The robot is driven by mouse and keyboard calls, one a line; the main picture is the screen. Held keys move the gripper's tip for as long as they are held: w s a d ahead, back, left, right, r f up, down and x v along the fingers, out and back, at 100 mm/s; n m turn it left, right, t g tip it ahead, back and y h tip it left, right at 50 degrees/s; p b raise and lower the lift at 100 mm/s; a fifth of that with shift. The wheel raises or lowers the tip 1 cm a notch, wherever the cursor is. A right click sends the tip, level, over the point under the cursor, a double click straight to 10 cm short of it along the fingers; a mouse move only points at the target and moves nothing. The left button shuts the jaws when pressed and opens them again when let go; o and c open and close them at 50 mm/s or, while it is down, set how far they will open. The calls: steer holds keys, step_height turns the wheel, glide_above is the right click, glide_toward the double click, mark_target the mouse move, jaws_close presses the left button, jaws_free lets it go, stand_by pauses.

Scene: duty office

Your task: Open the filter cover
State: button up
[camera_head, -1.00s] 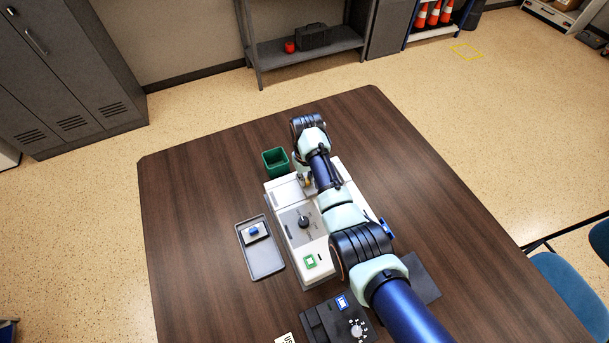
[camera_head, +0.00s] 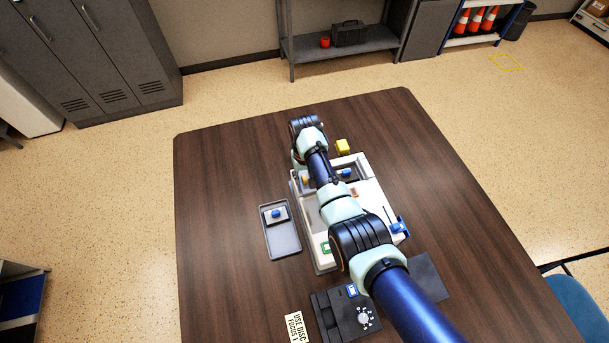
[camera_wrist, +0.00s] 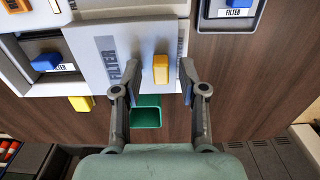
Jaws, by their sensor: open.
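The filter cover (camera_wrist: 125,50) is a light grey panel with a FILTER label and a yellow upright handle (camera_wrist: 160,68), on top of the white machine (camera_head: 376,203). My gripper (camera_wrist: 160,76) is open, with its two fingers on either side of the handle; I cannot tell whether they touch it. Beside the cover is an open dark recess (camera_head: 345,174) holding a filter with a blue grip (camera_wrist: 45,62). In the head view my arm hides most of the cover and my fingers; a bit of the yellow handle (camera_head: 306,180) shows.
A grey tray (camera_head: 284,243) with a blue-gripped filter lies left of the machine. A green bin (camera_wrist: 146,115) stands just beyond the cover's edge. A yellow block (camera_head: 343,147) is behind the machine. A black dial unit (camera_head: 341,318) stands in front. The table's right side is clear.

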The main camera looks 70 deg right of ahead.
step_height(320, 180, up, 12)
stand_by(0.5)
stand_by(0.5)
steer(key=w+a+r+n+t+h, duration=0.1)
steer(key=w+a+n+t, duration=0.2)
steer(key=w+a, duration=0.55)
steer(key=w+a+r+n+t+h, duration=0.15)
steer(key=w+a, duration=0.35)
steer(key=a, duration=0.7)
steer(key=s+a+r+n+t+y, duration=0.1)
steer(key=s+a+r+n+t, duration=0.2)
steer(key=a, duration=0.5)
steer(key=s+a+r+n+t+y, duration=0.1)
steer(key=a+r+t, duration=0.1)
steer(key=a+r, duration=0.5)
steer(key=s+a+r+n+t+y, duration=0.1)
steer(key=s+a+r+n+t, duration=0.15)
steer(key=a, duration=0.75)
step_height(320, 180, up, 24)
steer(key=p, duration=2.5)
step_height(320, 180, down, 40)
steer(key=b, duration=4)
steer(key=shift+w+t, duration=0.4)
steer(key=shift+w, duration=0.05)
